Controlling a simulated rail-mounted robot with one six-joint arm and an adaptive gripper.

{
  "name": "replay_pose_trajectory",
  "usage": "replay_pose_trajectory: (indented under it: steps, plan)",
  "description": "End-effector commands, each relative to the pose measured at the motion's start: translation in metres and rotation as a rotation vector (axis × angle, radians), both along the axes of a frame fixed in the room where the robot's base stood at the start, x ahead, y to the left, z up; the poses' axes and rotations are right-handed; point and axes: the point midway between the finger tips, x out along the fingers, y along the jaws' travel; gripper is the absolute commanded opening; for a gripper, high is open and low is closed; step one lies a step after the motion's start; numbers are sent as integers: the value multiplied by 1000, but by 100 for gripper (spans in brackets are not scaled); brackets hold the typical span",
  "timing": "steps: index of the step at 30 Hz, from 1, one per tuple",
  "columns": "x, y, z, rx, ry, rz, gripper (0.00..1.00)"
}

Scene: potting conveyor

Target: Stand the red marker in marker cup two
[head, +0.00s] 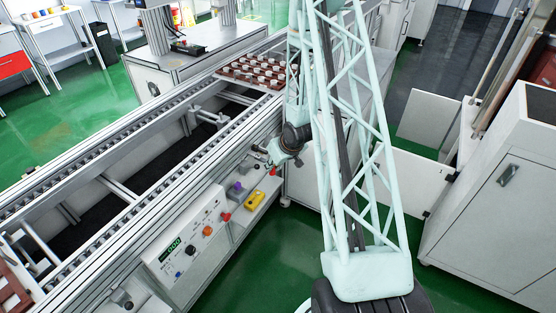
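The red marker cannot be made out for certain. Small red items show on the ledge of the conveyor's side, one red item (226,217) at the near end and another red item (272,171) just below my gripper. Marker cup two cannot be picked out; a purple item (236,188) and a yellow block (255,200) stand on the same ledge. My gripper (264,153) is by the conveyor's side, above the far end of this ledge. It is small and partly hidden by the wrist, so whether it is open or holds anything is unclear.
The conveyor (112,205) runs diagonally, with a red-brown tray (240,70) of several white pots at its far end. A control panel (186,246) with knobs is on its side. A white cabinet (500,190) and an open white door (395,180) stand right. Green floor is clear between.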

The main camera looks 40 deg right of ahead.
Motion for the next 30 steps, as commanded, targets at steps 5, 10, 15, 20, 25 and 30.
replay_pose_trajectory:
  steps: [5,10,15,20,25,30]
  plan:
    - [17,-25,-3,-1,0,0,6]
    - [34,-47,-5,-1,-1,0,6]
    - [46,-66,-7,-1,-1,-1,6]
    - [52,-74,-9,0,1,-1,6]
    - [53,-76,-9,0,1,0,6]
    - [53,-76,-9,0,1,0,6]
